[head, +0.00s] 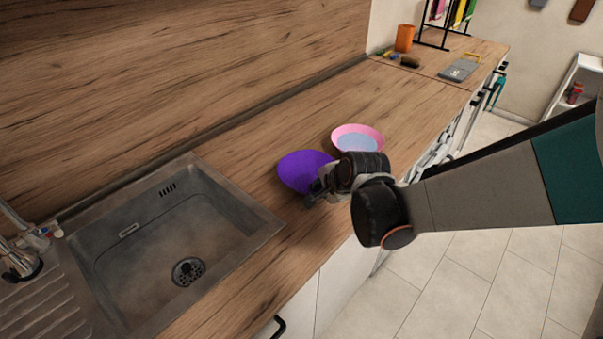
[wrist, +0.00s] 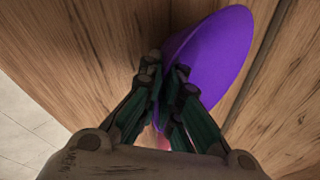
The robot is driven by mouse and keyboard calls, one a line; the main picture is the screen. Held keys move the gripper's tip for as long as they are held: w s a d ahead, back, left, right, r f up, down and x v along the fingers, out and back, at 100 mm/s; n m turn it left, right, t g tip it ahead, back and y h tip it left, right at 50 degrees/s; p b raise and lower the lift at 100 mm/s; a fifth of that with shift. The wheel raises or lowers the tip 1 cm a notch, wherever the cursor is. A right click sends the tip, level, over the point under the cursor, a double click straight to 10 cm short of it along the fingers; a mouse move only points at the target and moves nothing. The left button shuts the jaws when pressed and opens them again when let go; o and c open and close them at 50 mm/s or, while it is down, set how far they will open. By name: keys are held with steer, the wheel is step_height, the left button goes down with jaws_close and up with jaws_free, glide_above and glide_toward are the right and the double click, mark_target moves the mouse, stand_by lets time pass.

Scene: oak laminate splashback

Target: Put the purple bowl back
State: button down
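The purple bowl (head: 297,168) is at the counter between the sink and a pink bowl in the head view. In the wrist view the purple bowl (wrist: 215,55) fills the upper right, its rim running in between my fingertips. My gripper (head: 314,193) reaches its near right edge from the right. In the wrist view my gripper (wrist: 166,80) has its fingers close together, pinching the bowl's rim. The fingers hide part of the rim. I cannot tell whether the bowl touches the counter.
The pink bowl (head: 357,140) with a pale blue inside stands just behind my gripper. The sink (head: 180,250) is open at the left. An orange cup (head: 404,38) and a black rack (head: 446,25) stand at the far end. The counter (head: 250,165) is clear near the splashback.

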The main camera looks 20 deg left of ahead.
steer(key=shift+f, duration=0.9)
steer(key=shift+r, duration=0.1)
steer(key=c, duration=1.8)
jaws_free()
